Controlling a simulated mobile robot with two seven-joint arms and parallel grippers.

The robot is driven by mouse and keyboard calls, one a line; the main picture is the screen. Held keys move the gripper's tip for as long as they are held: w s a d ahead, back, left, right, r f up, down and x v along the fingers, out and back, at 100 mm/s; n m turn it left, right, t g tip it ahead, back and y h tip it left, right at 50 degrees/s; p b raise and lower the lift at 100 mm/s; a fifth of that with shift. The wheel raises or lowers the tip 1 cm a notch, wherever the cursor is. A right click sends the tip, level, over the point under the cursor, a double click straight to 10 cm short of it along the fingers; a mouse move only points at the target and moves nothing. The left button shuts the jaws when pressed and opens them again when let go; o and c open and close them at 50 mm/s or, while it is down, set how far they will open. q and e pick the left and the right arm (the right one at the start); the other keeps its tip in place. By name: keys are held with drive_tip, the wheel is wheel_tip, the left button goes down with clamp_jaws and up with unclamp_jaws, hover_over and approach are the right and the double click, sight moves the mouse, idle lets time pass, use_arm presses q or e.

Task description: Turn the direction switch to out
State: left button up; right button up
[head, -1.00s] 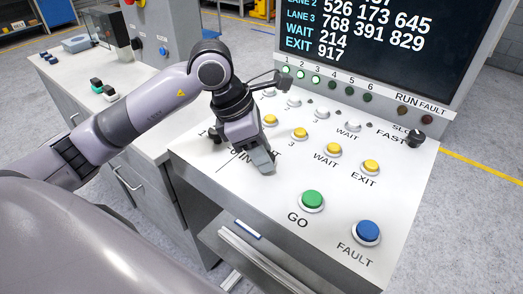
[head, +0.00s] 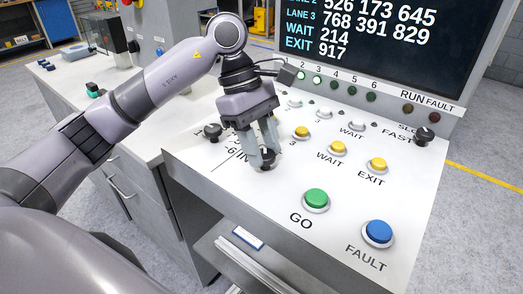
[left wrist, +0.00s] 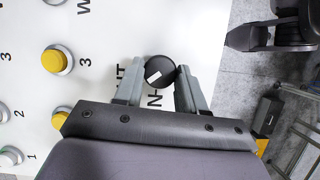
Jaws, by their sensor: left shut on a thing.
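The direction switch (head: 268,158) is a round black knob near the front left of the sloping white panel. My left gripper (head: 266,155) points down at it, with the fingers on either side, shut on the knob. In the left wrist view the knob (left wrist: 161,71) sits between the two grey fingertips (left wrist: 161,75). A white mark on its top points toward the lower left of that view. The lettering beside it is partly covered by the fingers; "N" and the end of "OUT" show. My right gripper is in neither view.
Another black knob (head: 212,132) stands just left of my gripper. Yellow buttons (head: 337,149), a green GO button (head: 316,198) and a blue FAULT button (head: 378,233) lie to the right. A dark display (head: 385,45) rises behind the panel.

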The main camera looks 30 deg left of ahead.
use_arm(q)
drive_tip(key=shift+w+m+g+b, duration=0.1)
drive_tip(key=shift+m+g+b, duration=0.3)
drive_tip(key=shift+m, duration=0.7)
drive_tip(key=shift+r, duration=0.1)
drive_tip(key=o, duration=1)
drive_tip(key=shift+o, duration=0.2)
drive_tip(key=v, duration=0.7)
